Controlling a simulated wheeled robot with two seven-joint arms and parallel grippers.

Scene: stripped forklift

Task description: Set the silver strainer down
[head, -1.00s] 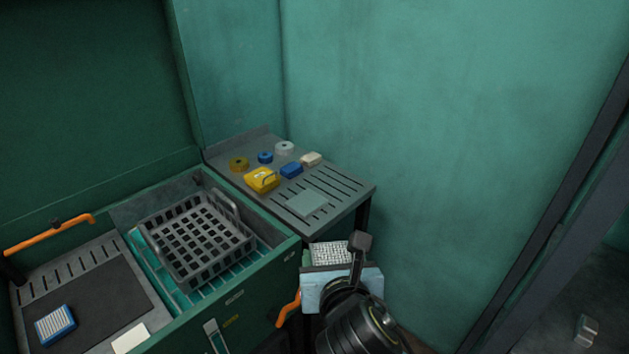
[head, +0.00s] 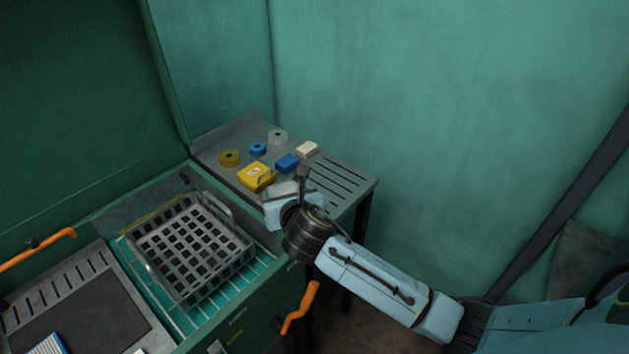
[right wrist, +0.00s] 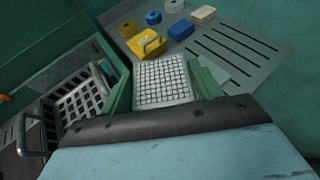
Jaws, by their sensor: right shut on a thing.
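The silver strainer (right wrist: 162,80) is a pale square mesh piece. In the right wrist view it sits between the two green fingers of my right gripper (right wrist: 161,88), which is shut on it. In the head view my right gripper (head: 283,195) is over the near left part of the slotted grey side table (head: 345,178), and the strainer is mostly hidden there. I cannot tell whether the strainer touches the table. A flat pale green square (right wrist: 213,73) lies on the table just right of the strainer. My left gripper is out of view.
A yellow box (head: 256,177), blue block (head: 287,163), cream block (head: 307,150) and several tape rolls (head: 229,158) stand behind the gripper. A grey basket (head: 190,245) sits in the green chest at left. The table's right slotted part is clear.

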